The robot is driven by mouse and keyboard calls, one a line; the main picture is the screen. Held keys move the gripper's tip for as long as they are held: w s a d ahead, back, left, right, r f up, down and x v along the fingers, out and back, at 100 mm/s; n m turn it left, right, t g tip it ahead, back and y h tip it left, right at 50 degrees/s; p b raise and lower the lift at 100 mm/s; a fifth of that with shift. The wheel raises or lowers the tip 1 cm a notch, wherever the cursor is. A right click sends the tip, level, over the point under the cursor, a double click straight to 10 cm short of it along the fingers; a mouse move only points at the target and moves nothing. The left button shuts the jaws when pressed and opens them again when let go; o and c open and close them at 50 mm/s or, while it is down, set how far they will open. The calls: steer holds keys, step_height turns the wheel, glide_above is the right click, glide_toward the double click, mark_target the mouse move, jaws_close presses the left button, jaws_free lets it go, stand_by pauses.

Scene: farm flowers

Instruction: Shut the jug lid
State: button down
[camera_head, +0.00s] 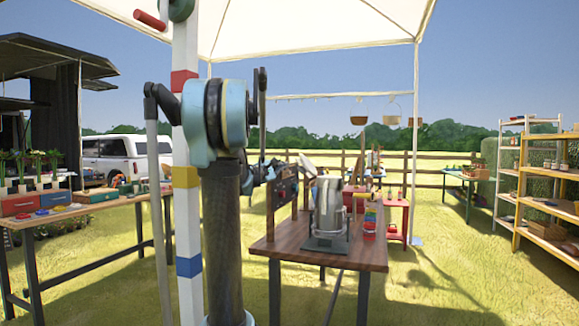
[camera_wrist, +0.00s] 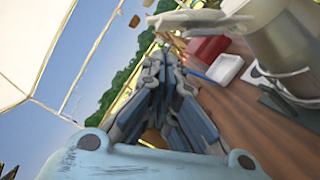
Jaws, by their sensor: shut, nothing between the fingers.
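The jug (camera_head: 329,208) is a pale metallic vessel standing upright on a dark grey base (camera_head: 326,243) on the wooden table. In the wrist view the jug (camera_wrist: 285,42) fills the upper right, partly cut off. Its lid (camera_wrist: 205,18) appears to stand raised from the jug's top; in the head view the lid (camera_head: 308,165) looks like a grey plate tilted up. My gripper (camera_wrist: 157,58) is shut and empty, apart from the jug, to its left in the wrist view.
The wooden table (camera_head: 345,257) also bears a dark upright panel (camera_head: 284,190) left of the jug and a stack of coloured pieces (camera_head: 370,217) to its right. A red side table (camera_head: 396,213) stands behind. A striped pole (camera_head: 187,220) rises near my arm. Grass right of the table is open.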

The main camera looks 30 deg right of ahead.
mark_target(308, 165)
steer(key=x, duration=1)
steer(key=shift+w+d+r, duration=0.2)
steer(key=shift+w, duration=0.1)
steer(key=shift+r, duration=0.1)
steer(key=shift+s+d+r+m, duration=0.15)
steer(key=shift+s+r+m, duration=0.05)
steer(key=shift+r+m, duration=0.1)
